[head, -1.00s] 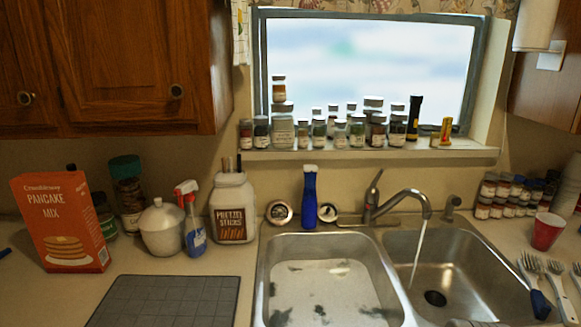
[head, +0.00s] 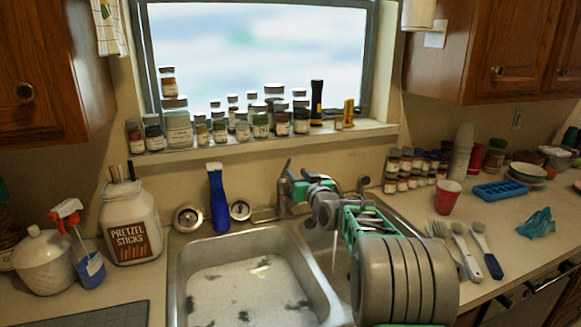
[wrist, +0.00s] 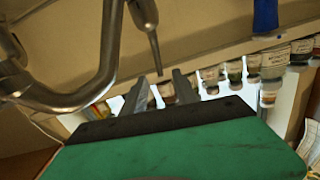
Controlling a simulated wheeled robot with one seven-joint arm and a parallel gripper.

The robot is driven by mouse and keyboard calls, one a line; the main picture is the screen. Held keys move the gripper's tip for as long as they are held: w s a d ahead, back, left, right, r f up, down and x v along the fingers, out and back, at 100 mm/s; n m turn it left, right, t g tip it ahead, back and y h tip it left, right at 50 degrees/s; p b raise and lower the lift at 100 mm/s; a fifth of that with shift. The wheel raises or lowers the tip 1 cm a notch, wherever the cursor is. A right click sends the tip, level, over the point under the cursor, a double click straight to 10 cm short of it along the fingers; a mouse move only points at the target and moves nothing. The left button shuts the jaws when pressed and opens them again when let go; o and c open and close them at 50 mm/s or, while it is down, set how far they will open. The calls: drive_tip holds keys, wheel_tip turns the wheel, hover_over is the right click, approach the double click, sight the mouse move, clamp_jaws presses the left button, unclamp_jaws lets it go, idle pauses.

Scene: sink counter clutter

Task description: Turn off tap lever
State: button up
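The metal tap lever (head: 287,165) stands up behind the sink, its lower part and most of the tap hidden by my arm in the head view. In the wrist view the slim lever (wrist: 152,42) points toward the gap between my fingers, and the curved tap spout (wrist: 105,70) is at left. My gripper (wrist: 162,90) is open, its two dark fingers apart with nothing seen between them. In the head view my gripper (head: 292,180) is right at the lever; whether it touches cannot be told. A thin water stream (head: 334,245) shows beside my arm.
The left basin (head: 235,290) holds cloudy water. A blue bottle (head: 218,200) stands left of the tap. Spice jars (head: 240,122) line the window sill above. A red cup (head: 448,196) and brushes (head: 485,252) are on the right counter.

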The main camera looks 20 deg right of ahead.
sight(290, 161)
drive_tip(key=w+p, duration=0.1)
drive_tip(key=w, duration=0.3)
drive_tip(key=w+p, duration=0.1)
drive_tip(key=w, duration=0.3)
drive_tip(key=shift+d+r, duration=0.15)
drive_tip(key=shift+r, duration=0.05)
drive_tip(key=shift+s, duration=0.1)
clamp_jaws()
idle(1.0)
